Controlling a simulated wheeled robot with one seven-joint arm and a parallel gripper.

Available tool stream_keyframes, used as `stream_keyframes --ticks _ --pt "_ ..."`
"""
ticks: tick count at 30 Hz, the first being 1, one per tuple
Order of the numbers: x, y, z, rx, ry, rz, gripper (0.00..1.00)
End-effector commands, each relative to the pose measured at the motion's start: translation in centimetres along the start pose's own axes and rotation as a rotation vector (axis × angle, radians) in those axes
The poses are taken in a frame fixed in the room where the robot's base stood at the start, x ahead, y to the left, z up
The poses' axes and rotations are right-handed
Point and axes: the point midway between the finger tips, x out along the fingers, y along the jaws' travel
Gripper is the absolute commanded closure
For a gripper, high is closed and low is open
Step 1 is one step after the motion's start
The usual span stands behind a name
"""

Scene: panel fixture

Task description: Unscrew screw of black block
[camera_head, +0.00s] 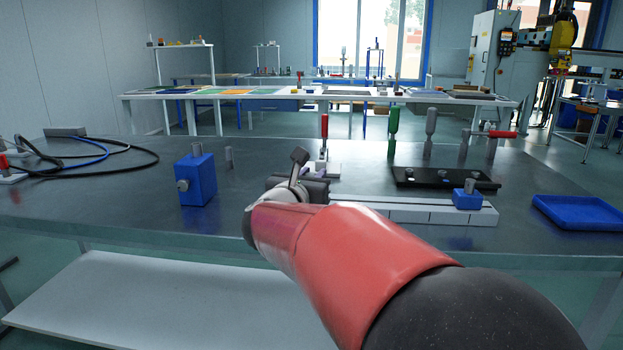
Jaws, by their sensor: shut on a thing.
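A dark block (318,190), which looks like the black block, shows just past the end of my arm, at the left end of a pale rail. A tilted dark stem with a wider cap (299,156) rises beside it; I cannot tell which part it belongs to. My gripper (284,182) is at the block's left side, mostly hidden behind my red and white wrist. Its fingertips are not clear, but it appears shut on the block's screw. The screw itself is hidden.
A blue block (195,178) with a side screw stands at left. The pale rail (420,209) carries a small blue block (467,197). A black plate (445,178), upright tools and a blue tray (577,212) are at right. Cables (100,155) lie at far left.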

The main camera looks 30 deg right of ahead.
Motion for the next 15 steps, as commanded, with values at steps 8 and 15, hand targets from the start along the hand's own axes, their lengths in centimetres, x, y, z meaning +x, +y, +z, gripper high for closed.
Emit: stream_keyframes --ticks 8,15 --pt "-0.08 -0.13 -0.87 0.004 -0.006 0.134 0.99" --pt "-0.1 -0.01 -0.64 0.002 -0.005 0.296 0.99"
